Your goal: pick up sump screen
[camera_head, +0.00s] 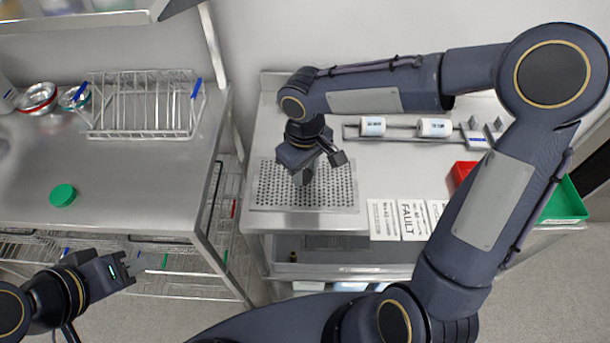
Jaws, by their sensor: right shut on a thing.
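The sump screen (335,196) is a grey perforated metal plate at the front left of the right-hand steel bench. My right gripper (301,179) reaches down over the middle of the screen and is shut on it. The fingertips and the part they grip are mostly hidden by the gripper body. The screen looks flat, and I cannot tell whether it is clear of the bench. My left gripper (136,265) is low at the left, in front of the left bench and far from the screen. I cannot tell whether its fingers are apart.
Two white cylinders (372,126) lie on a rail behind. White FAULT cards (412,219) lie right of the screen. A red bin (462,173) and a green bin (565,203) stand at the right. The left bench (130,205) holds a wire rack (145,105) and a green lid (62,195).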

